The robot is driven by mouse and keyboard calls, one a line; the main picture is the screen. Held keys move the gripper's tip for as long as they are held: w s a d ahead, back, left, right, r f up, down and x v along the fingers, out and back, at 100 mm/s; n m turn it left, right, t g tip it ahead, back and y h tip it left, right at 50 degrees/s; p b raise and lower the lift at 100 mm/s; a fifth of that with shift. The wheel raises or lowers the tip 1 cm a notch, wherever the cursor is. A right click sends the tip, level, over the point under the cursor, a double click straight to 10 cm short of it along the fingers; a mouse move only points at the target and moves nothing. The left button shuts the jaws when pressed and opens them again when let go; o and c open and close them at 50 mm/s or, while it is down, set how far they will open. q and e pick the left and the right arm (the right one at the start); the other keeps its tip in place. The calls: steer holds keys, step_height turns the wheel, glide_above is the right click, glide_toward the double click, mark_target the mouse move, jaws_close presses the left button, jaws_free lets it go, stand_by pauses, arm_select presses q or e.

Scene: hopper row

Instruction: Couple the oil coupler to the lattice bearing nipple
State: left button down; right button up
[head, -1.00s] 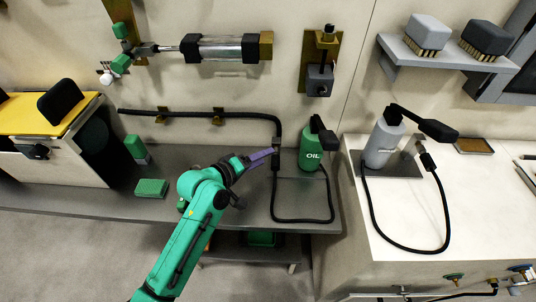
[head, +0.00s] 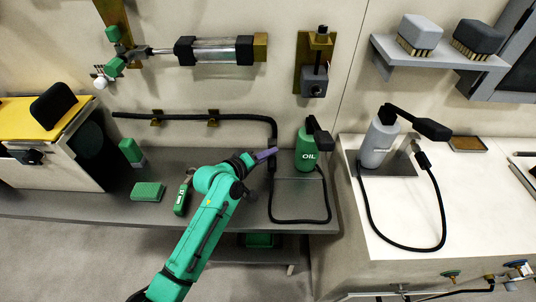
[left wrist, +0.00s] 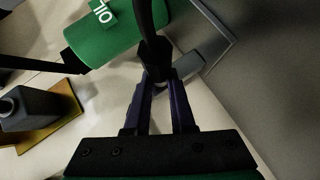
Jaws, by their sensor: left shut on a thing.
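The green oil can (head: 308,158), marked OIL, stands on the grey bench, and its black hose (head: 300,221) loops over the bench front. My left gripper (head: 266,154) is beside the can, at its left. In the left wrist view the purple fingers (left wrist: 160,110) are shut on the dark oil coupler (left wrist: 155,58), with the hose rising from it. A grey block (head: 314,84) on a brass plate is on the wall above the can; it also shows in the wrist view (left wrist: 28,108). I cannot tell which part is the lattice bearing nipple. My right gripper is not in view.
A second, grey can (head: 379,145) with its own hose stands on the white counter at right. A cylinder (head: 215,50) and a black pipe (head: 180,117) are on the wall. A green block (head: 147,191) and a green-handled tool (head: 183,196) lie on the bench.

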arm_select(q)
steer(key=shift+s, duration=0.1)
stand_by(0.3)
steer(key=shift+s+p, duration=1.45)
steer(key=shift+p, duration=0.05)
steer(key=shift+s+r+p, duration=0.1)
steer(key=shift+s+p, duration=0.4)
steer(key=shift+p, duration=0.15)
steer(key=shift+s, duration=0.15)
stand_by(0.8)
